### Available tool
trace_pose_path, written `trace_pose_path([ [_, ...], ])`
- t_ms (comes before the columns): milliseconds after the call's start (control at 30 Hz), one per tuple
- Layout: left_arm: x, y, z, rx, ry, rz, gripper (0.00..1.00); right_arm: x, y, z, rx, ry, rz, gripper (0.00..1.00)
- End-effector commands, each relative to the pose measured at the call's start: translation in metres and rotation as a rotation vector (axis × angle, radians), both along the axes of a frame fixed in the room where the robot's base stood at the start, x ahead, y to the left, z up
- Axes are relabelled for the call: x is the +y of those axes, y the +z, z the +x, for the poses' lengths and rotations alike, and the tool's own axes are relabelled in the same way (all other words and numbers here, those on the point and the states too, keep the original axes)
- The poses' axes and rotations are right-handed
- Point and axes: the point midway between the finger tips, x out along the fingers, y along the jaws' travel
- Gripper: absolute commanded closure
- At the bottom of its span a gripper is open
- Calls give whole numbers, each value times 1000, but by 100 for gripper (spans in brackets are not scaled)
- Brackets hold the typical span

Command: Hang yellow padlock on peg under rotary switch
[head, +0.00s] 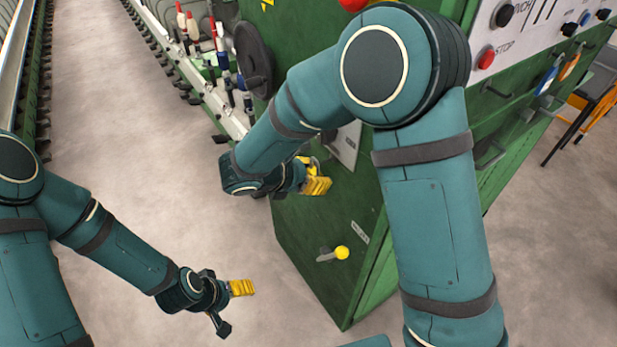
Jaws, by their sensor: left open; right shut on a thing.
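My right gripper (315,175) is at the green cabinet's left face, in front of a white plate. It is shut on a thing. Yellow parts show at its tip, but I cannot tell padlock from finger pad there. My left gripper (236,306) is open and empty, low over the floor, with a ridged yellow fingertip and a dark finger spread apart. I cannot pick out the rotary switch or the peg for certain; my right arm covers part of the cabinet.
The green cabinet (310,240) carries a lever with a yellow knob (342,252) low down. A black handwheel (254,60) is at the upper left. Orange (569,67) and blue (547,80) tags or padlocks hang at the right. The floor (120,130) at left is clear.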

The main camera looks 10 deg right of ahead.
Motion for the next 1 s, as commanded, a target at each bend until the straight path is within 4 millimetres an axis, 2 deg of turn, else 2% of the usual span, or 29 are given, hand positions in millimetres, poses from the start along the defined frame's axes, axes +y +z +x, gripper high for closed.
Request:
trace_pose_path([
  [500, 0, -6, -2, 4, -4, -1, 20, -23, -8, 8, 1, -1, 0, 95],
  [1000, -1, -8, -3, 7, -5, -2, 20, -27, -13, 10, 0, -1, -1, 95],
])
